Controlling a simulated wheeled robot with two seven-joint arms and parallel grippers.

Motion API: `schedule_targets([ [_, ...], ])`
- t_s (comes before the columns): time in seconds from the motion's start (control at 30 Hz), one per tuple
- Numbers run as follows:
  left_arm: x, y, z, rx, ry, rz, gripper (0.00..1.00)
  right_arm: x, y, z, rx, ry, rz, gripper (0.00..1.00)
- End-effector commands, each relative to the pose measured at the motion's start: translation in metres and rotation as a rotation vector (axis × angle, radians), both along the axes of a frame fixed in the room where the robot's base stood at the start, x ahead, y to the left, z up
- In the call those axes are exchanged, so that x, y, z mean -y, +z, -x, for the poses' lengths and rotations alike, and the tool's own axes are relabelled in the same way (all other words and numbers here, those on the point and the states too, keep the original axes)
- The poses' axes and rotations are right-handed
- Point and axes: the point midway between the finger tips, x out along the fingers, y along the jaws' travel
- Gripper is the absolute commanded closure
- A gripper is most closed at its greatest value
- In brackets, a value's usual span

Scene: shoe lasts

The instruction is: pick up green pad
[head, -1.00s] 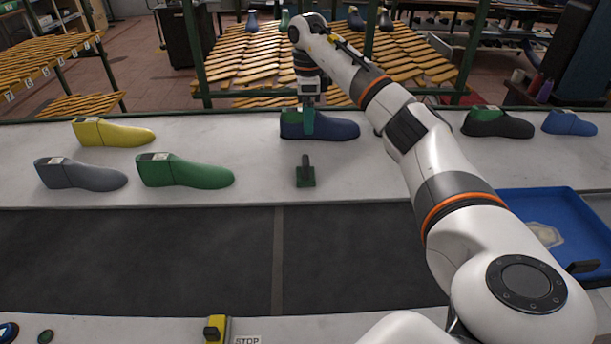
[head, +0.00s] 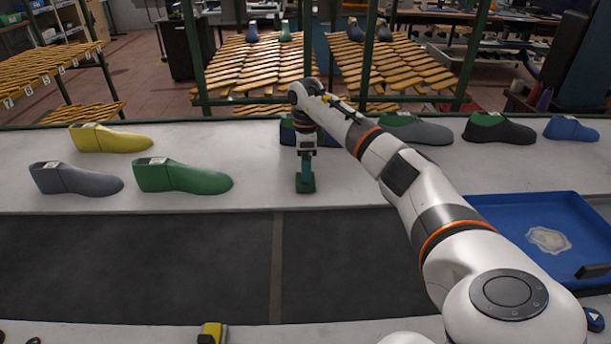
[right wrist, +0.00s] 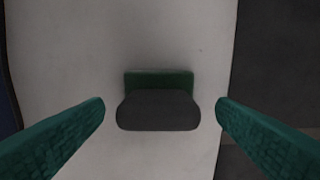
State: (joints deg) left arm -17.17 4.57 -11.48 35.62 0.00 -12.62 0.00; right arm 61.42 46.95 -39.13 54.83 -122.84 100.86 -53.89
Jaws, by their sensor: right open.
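The green pad (right wrist: 158,108) has a small green base and a dark grey upright handle. In the right wrist view it is between the two teal fingers of my right gripper (right wrist: 160,112), with a gap on each side. In the head view my right gripper (head: 305,181) points down at the pad's place on the white surface and mostly hides it. The fingers are open and hold nothing. My left gripper is in neither view.
A green shoe last (head: 182,177), a grey one (head: 75,179) and a yellow one (head: 110,139) lie to the left. A blue last (head: 287,133) is partly hidden behind my arm. A blue tray (head: 500,212) is at right. The dark belt (head: 130,265) in front is clear.

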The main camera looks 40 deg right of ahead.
Motion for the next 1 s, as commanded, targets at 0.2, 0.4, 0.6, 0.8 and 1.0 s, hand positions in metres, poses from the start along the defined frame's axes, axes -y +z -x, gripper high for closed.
schedule_targets([
  [0.2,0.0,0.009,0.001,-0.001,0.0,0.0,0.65,0.0,-0.028,-0.001,-0.002,0.0,-0.002,0.2],
  [0.4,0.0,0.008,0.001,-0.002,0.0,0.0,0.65,0.0,-0.031,-0.001,0.001,0.0,0.0,0.2],
  [0.6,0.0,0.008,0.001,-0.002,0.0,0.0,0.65,0.0,-0.031,-0.001,0.001,0.0,-0.001,0.4],
  [0.8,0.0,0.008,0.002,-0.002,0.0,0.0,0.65,0.0,-0.031,-0.001,0.001,0.0,-0.001,0.56],
  [1.0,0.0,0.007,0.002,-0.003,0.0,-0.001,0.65,0.0,-0.026,-0.002,0.002,0.0,0.001,0.56],
])
